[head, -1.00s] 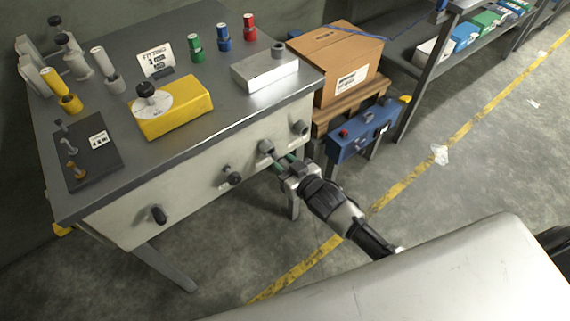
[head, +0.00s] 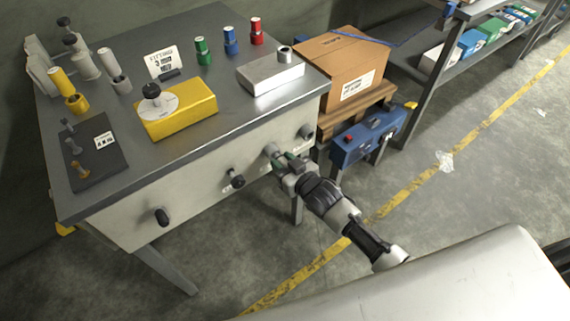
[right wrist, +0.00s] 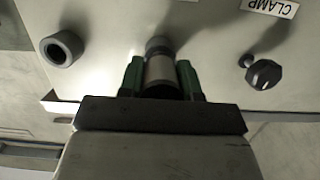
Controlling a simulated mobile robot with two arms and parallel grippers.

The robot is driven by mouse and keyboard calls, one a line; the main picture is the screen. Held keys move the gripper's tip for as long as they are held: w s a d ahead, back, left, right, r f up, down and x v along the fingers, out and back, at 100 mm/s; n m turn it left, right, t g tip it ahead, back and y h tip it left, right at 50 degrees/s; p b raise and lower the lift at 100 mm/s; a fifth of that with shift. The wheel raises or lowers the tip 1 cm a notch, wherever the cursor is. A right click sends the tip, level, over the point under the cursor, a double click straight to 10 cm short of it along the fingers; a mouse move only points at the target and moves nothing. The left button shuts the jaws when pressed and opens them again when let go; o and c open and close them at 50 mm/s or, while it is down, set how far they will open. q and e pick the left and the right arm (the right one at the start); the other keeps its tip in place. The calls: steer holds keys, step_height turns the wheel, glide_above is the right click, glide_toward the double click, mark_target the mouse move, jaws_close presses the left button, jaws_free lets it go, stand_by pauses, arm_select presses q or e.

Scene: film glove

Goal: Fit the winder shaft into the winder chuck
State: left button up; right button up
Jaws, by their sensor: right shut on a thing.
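My right gripper (head: 284,163) is at the front panel of the grey bench, and its green fingers also show in the right wrist view (right wrist: 160,78). It is shut on a pale grey cylinder, which I take for the winder shaft (right wrist: 160,70). The cylinder points at the panel. At its far end is a darker round fitting, apparently the winder chuck (right wrist: 158,44), which shows as a grey stub in the head view (head: 270,150). The two look in line, but I cannot tell how deep the shaft sits. My left gripper is not in view.
A black clamp knob (head: 236,181) and an open grey socket (head: 305,131) flank the gripper on the panel. A yellow block (head: 190,110) and a silver block (head: 265,75) stand on the bench top. A cardboard box (head: 350,65) and a blue unit (head: 365,138) are to the right.

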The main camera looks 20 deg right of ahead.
steer(key=shift+w+a, duration=0.15)
steer(key=shift+w, duration=0.25)
steer(key=o, duration=1)
steer(key=v, duration=1.1)
steer(key=shift+w+f, duration=0.1)
